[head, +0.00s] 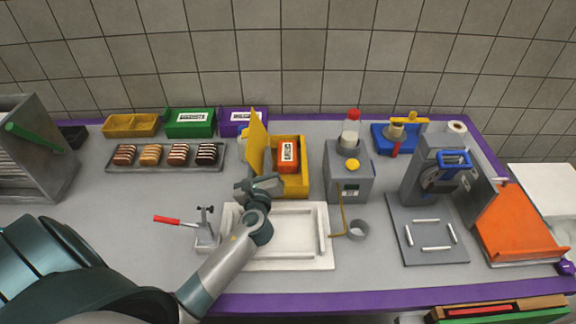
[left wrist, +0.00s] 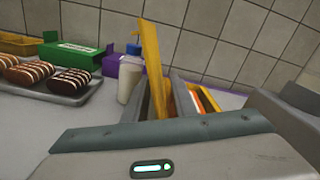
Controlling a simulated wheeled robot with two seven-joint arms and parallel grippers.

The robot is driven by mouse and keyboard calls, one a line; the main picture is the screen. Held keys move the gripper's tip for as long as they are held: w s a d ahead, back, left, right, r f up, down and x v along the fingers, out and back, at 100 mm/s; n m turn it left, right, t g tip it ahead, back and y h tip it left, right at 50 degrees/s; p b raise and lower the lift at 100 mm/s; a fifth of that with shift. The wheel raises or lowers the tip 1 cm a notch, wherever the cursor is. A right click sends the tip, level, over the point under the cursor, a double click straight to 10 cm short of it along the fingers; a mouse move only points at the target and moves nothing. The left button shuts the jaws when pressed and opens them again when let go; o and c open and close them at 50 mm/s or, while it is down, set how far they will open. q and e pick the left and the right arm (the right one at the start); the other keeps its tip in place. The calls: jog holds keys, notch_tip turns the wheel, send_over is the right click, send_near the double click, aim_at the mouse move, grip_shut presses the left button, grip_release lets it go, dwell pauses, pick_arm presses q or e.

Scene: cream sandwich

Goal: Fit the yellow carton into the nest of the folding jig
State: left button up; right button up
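The yellow carton (head: 298,185) stands open behind the white board, with a tall flap raised on its left; the flap also shows in the left wrist view (left wrist: 152,60). A red labelled pack (head: 288,154) sits inside it. My left gripper (head: 260,184) is low at the carton's front left corner, fingers apart near the flap; I cannot tell whether they touch. The white board (head: 315,262) with raised rails, in front of the carton, looks like the folding jig; my arm covers part of it. My right gripper is not in view.
A red-handled clamp (head: 202,232) stands at the board's left. A grey dispenser (head: 348,183) stands right of the carton. A tray of cakes (head: 120,164) and green (head: 188,124) and purple (head: 230,128) boxes are behind left. A grey plate (head: 432,254) with white bars lies right.

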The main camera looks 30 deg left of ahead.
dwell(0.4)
pick_arm(q)
grip_shut()
dwell(1.3)
